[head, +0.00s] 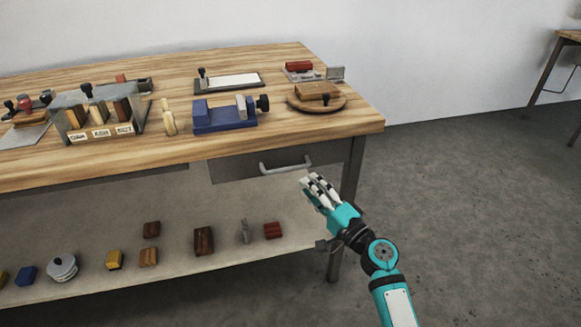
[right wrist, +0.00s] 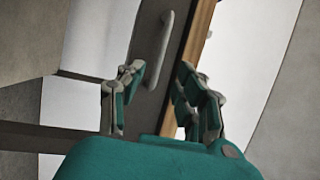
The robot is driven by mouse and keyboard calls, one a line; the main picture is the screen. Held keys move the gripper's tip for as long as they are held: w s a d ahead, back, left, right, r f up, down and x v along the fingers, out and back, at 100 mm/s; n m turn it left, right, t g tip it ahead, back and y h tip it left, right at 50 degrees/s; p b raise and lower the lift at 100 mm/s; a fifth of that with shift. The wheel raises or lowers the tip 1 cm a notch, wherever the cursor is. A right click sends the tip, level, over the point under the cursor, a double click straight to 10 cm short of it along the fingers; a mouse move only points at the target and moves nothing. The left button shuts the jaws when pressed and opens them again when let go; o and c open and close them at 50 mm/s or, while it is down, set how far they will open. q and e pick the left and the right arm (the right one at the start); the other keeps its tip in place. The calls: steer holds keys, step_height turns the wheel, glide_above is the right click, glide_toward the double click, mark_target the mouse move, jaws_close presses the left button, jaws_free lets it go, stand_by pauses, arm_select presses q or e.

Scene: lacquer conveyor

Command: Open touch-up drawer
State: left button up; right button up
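The touch-up drawer (head: 265,165) is a dark grey front under the right end of the wooden workbench, and it looks closed. Its pale bar handle (head: 285,165) runs across the front. In the right wrist view the handle (right wrist: 160,50) lies ahead, between and beyond the fingers. My right gripper (head: 312,181) is just below and to the right of the handle in the head view. In the right wrist view my right gripper (right wrist: 165,88) has its fingers spread with nothing between them, apart from the handle. My left gripper is in neither view.
The workbench top (head: 200,150) holds a blue vise (head: 225,119), a round wooden board (head: 330,104) and a labelled rack (head: 100,118). A lower shelf (head: 190,275) carries several small blocks. The bench leg (head: 345,205) stands close to my right gripper. Floor to the right is clear.

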mark_target(290, 169)
steer(key=x, duration=0.8)
steer(key=shift+w+a, duration=0.1)
steer(key=shift+w, duration=0.1)
jaws_close()
steer(key=shift+f, duration=0.1)
